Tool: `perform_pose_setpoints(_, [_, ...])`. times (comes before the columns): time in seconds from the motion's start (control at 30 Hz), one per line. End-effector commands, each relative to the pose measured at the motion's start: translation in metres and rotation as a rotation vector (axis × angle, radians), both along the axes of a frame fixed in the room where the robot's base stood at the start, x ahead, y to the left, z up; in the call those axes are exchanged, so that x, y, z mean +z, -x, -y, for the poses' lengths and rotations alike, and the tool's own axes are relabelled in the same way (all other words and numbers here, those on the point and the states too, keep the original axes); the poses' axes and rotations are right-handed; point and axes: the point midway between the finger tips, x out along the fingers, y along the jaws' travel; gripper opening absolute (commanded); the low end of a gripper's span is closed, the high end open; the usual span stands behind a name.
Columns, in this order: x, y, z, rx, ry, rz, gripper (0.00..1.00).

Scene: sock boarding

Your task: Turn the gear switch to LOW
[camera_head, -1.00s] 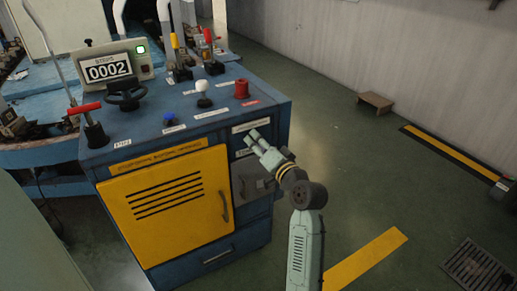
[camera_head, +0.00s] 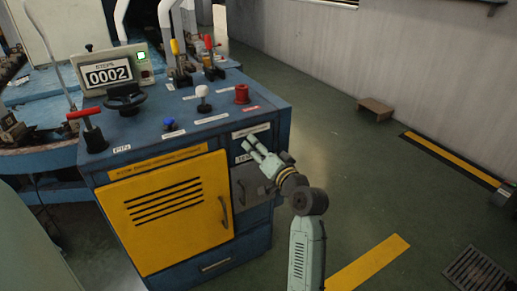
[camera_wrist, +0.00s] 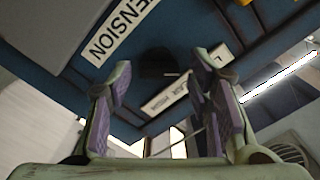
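My gripper (camera_head: 251,146) is open and empty, its two fingers pointing at the right part of the blue cabinet's front. In the wrist view the purple-padded fingers of my gripper (camera_wrist: 160,82) stand wide apart. A dark knob (camera_wrist: 158,64) shows beyond and between them, not clearly touched. It sits on the blue panel between a "TENSION" label (camera_wrist: 122,28) and a smaller label (camera_wrist: 166,94) too blurred to read surely. This knob may be the gear switch; its setting cannot be read. In the head view my gripper hides that spot.
The blue cabinet (camera_head: 262,218) has a yellow louvred door (camera_head: 170,210) with a handle. Its top carries a red T-handle (camera_head: 90,128), a black handwheel (camera_head: 125,96), a white ball knob (camera_head: 203,92), a red knob (camera_head: 241,94) and a "0002" display (camera_head: 109,74).

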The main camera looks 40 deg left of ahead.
Motion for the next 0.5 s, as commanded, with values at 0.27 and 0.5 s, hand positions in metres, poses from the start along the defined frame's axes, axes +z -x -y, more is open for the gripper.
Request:
perform_pose_setpoints(0.27, [0.000,0.000,0.000,0.000,0.000,-0.001,0.52])
perform_pose_setpoints(0.5, [0.020,0.000,0.000,0.001,-0.002,0.004,0.52])
